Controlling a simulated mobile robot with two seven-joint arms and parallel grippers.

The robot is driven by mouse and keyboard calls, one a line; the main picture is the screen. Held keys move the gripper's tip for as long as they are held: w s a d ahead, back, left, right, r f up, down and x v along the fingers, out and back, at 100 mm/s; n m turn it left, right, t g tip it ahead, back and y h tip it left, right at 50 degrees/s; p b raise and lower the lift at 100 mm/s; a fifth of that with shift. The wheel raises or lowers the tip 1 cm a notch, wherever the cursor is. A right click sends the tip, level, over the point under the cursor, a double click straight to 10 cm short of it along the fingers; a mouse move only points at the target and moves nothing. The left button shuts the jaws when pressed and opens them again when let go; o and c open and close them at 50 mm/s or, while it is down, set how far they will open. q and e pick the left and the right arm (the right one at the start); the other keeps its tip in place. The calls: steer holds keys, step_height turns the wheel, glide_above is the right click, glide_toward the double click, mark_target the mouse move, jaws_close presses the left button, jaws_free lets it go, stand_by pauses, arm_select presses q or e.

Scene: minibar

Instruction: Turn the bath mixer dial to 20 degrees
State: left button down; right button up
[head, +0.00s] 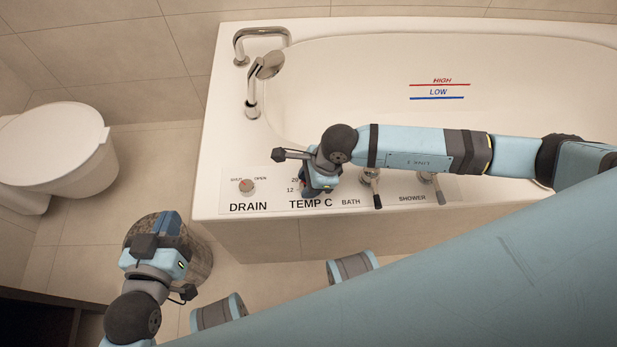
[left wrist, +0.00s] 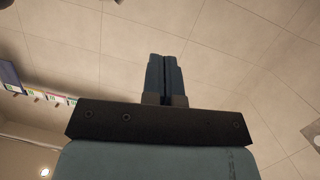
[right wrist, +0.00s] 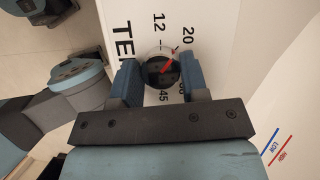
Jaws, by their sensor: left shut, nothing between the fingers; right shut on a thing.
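The bath mixer dial (right wrist: 163,68) is a round dark knob with a red pointer line, seen in the right wrist view. The pointer slants up and to the right, toward the side of the printed 20 (right wrist: 188,36); the 12 (right wrist: 158,22) is to its left. My right gripper (right wrist: 161,74) is shut on the dial, with one blue finger on each side. In the head view my right gripper (head: 317,190) covers the dial above the TEMP C label (head: 311,205). My left gripper (left wrist: 167,60) is shut and empty, away from the tub.
The white bathtub (head: 212,150) carries a drain knob (head: 246,186), a bath lever (head: 372,182) and a shower lever (head: 432,182) along its front panel. The shower head (head: 268,66) stands at the back left. A toilet (head: 55,140) is at far left. A round stool-like object (head: 198,258) is below my left gripper.

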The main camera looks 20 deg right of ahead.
steer(key=shift+m, duration=0.6)
arm_select(q)
steer(key=shift+s+a+f+g, duration=0.15)
steer(key=shift+s+f+g, duration=0.05)
steer(key=shift+f, duration=0.25)
steer(key=shift+s+a+f+g, duration=0.1)
steer(key=shift+s+f+g, duration=0.1)
steer(key=shift+f, duration=0.2)
steer(key=shift+w+r, duration=0.15)
arm_select(e)
steer(key=o, duration=0.9)
steer(key=p+v, duration=0.1)
steer(key=v, duration=0.3)
steer(key=shift+r+p, duration=0.3)
steer(key=shift+p, duration=0.05)
arm_select(q)
steer(key=shift+s+a+f+g+y+p, duration=0.3)
steer(key=shift+s+a+f+g+p, duration=0.1)
steer(key=shift+f, duration=0.2)
steer(key=shift+s+a+f+g+y+p, duration=0.3)
steer(key=shift+a+f+p, duration=0.1)
steer(key=shift+f, duration=0.15)
arm_select(e)
steer(key=v, duration=0.9)
steer(key=shift+s, duration=0.2)
